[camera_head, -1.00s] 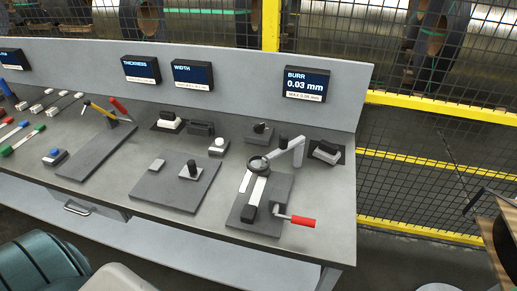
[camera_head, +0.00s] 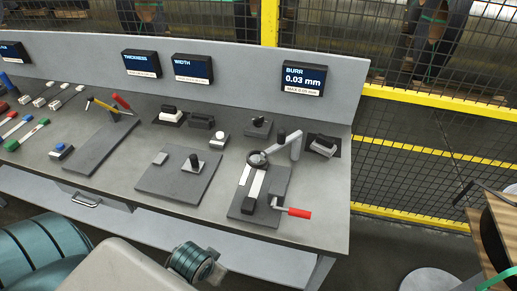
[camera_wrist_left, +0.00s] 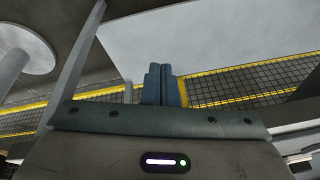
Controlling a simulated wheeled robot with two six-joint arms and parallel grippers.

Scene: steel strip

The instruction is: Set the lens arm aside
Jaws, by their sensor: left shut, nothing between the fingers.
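The lens arm (camera_head: 280,150) is a grey bar with a dark-rimmed round lens (camera_head: 257,159) at its left end and a thick grey post (camera_head: 297,146) at its right end. The lens sits over the far end of a pale strip (camera_head: 254,186) on the dark grey burr plate (camera_head: 272,195). A red-handled crank (camera_head: 298,213) sticks out at the plate's near right. My left gripper (camera_wrist_left: 162,84) shows only in the left wrist view; its fingers are shut and empty, pointing toward a mesh fence, with no bench object near. My right gripper is not in view.
The burr screen (camera_head: 303,78) reads 0.03 mm on the bench's back panel. A dark block with a pale front (camera_head: 323,145) stands right of the post. Another plate (camera_head: 178,173) lies to the left. Bare bench (camera_head: 325,190) is clear right of the burr plate.

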